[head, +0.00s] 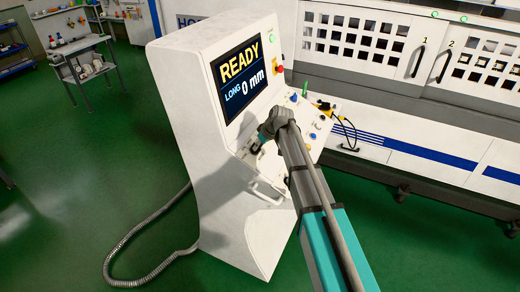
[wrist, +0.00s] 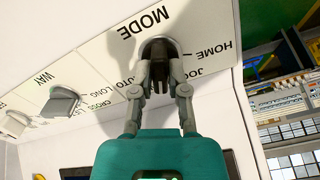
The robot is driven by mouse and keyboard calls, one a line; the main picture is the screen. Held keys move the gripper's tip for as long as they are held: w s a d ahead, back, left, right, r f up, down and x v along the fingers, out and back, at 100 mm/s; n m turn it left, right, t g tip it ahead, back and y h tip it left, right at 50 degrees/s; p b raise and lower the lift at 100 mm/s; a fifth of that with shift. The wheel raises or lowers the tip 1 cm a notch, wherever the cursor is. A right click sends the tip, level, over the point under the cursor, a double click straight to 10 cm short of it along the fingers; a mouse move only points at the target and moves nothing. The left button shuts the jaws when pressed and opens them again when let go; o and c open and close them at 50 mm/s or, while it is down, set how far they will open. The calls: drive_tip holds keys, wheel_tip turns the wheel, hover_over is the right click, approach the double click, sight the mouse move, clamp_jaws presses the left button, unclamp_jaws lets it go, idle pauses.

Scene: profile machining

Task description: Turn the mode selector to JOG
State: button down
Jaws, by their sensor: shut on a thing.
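My gripper (wrist: 160,75) is shut on the knob, with a finger on each side. The fingers hide the knob's pointer, so I cannot tell which label it faces. In the head view my gripper (head: 270,125) is at the console's sloped panel (head: 318,118), and my arm hides the selector. The console screen (head: 242,78) reads READY and LONG 0 mm.
A WAY selector (wrist: 60,103) with CROSS and LONG labels sits left of the mode selector in the wrist view, with another knob (wrist: 15,124) beyond. A red stop button (head: 280,68) is beside the screen. The machine with doors (head: 425,60) stands behind; green floor (head: 70,170) is free at left.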

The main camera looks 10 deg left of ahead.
drive_tip(key=shift+s+a+n, duration=0.1)
drive_tip(key=shift+n, duration=2.2)
drive_tip(key=n, duration=0.4)
drive_tip(key=c, duration=0.5)
unclamp_jaws()
drive_tip(key=shift+r, duration=0.1)
